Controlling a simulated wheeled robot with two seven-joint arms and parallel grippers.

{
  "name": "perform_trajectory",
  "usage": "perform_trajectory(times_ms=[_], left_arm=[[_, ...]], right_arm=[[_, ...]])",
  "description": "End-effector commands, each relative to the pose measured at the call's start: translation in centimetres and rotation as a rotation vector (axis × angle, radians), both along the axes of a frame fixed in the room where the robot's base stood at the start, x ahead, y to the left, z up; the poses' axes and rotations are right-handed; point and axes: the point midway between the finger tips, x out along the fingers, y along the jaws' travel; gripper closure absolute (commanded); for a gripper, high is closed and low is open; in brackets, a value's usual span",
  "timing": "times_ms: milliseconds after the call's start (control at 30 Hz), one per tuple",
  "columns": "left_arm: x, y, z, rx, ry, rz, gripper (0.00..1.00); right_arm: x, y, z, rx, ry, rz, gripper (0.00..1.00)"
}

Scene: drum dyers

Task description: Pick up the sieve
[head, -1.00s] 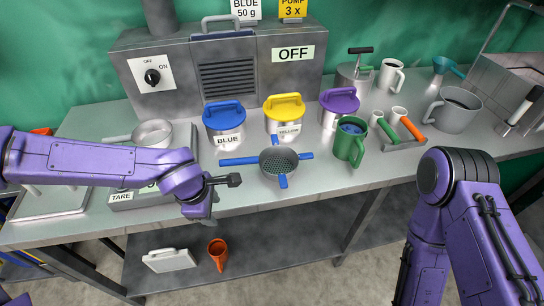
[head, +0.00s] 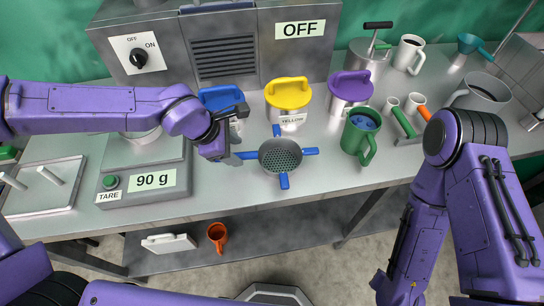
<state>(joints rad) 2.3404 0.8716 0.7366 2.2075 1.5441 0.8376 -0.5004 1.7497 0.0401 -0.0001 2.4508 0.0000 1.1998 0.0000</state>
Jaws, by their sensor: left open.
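The sieve (head: 281,156) is a dark round mesh bowl with short blue tabs and a longer blue handle towards the left. It lies on the grey workbench (head: 215,198) in the middle of the head view. My left gripper (head: 238,134) is open and empty, just left of the sieve bowl and over or beside its handle. The gripper partly hides the handle, and I cannot tell whether it touches it. My right arm comes in from the right and hangs in front of the bench; its gripper is out of view.
Behind the sieve stand a blue-lidded tin (head: 222,97), a yellow-lidded tin (head: 289,103) and a purple-lidded tin (head: 348,93). A green mug (head: 358,142) is close on the right. A scale (head: 118,184) reading 90 g is on the left. The bench front is clear.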

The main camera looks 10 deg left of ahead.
Motion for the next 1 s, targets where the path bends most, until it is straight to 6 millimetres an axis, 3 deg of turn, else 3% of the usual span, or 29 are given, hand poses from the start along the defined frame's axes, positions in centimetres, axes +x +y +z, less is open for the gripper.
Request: perform_trajectory(times_ms=[200,300,1000], left_arm=[[0.6,-0.3,-3.9,0.003,0.004,-0.003,0.47],[0.8,-0.6,-4.6,0.001,0.003,-0.002,0.47],[0.8,-0.6,-5.0,0.001,0.002,-0.001,0.47]], right_arm=[[0.1,0.0,0.4,0.0,-0.001,0.0,0.57],[0.1,0.0,0.3,0.0,-0.001,0.0,0.57],[0.0,0.0,0.6,0.0,-0.001,0.0,0.57]])
